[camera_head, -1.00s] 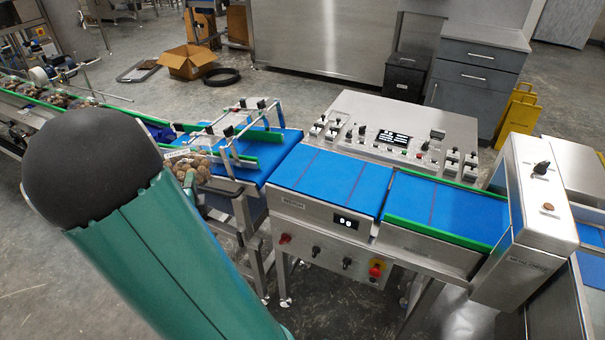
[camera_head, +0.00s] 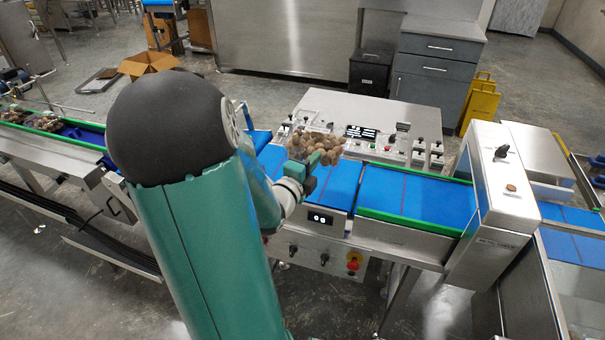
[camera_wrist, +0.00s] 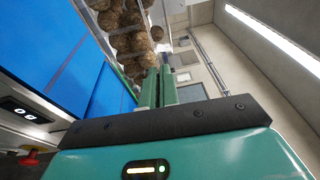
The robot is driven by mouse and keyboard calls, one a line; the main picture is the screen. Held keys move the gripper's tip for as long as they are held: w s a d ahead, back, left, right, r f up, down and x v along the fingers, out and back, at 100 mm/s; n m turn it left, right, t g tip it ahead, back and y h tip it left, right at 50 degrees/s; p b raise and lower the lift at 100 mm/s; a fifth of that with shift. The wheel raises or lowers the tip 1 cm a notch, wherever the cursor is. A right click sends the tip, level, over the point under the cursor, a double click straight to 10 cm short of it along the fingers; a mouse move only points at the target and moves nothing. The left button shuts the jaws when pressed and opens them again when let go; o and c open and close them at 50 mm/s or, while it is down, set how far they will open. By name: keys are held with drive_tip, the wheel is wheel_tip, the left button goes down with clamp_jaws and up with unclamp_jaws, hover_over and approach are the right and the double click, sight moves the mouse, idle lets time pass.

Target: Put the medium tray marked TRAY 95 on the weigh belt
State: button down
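A clear tray of round brown items (camera_head: 318,143) is held up by my gripper (camera_head: 308,170) above the left end of the weigh belt (camera_head: 341,190). No readable label shows on it. In the wrist view the two green fingers (camera_wrist: 157,88) are close together at the tray's near edge, and the tray (camera_wrist: 128,35) extends beyond them, tilted in that view. The blue weigh belt (camera_wrist: 75,55) shows at the left of the wrist view, apart from the tray. The weigh belt's display on its front reads what looks like 00.
A control panel (camera_head: 385,148) stands behind the weigh belt. A green-railed belt (camera_head: 420,200) leads right to a metal detector housing (camera_head: 498,190). An infeed conveyor (camera_head: 60,130) carries more trays at left. My arm hides much of the left-middle area.

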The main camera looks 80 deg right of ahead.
drive_tip(key=w+d+f, duration=0.1)
drive_tip(key=w, duration=0.1)
drive_tip(key=w+d+f, duration=0.1)
drive_tip(key=w+d, duration=0.1)
drive_tip(key=w+d+f, duration=0.2)
drive_tip(key=shift+w+d, duration=0.2)
drive_tip(key=shift+w, duration=0.2)
drive_tip(key=w+f, duration=0.1)
drive_tip(key=f, duration=0.1)
drive_tip(key=w+d+f, duration=0.2)
drive_tip(key=f, duration=0.1)
drive_tip(key=shift+w+d+f, duration=0.25)
drive_tip(key=shift+w+f, duration=0.1)
wheel_tip(320, 180, down, 3)
drive_tip(key=shift+f, duration=0.1)
drive_tip(key=c, duration=1.7)
unclamp_jaws()
drive_tip(key=shift+w, duration=0.1)
drive_tip(key=v, duration=1.2)
drive_tip(key=shift+w, duration=0.1)
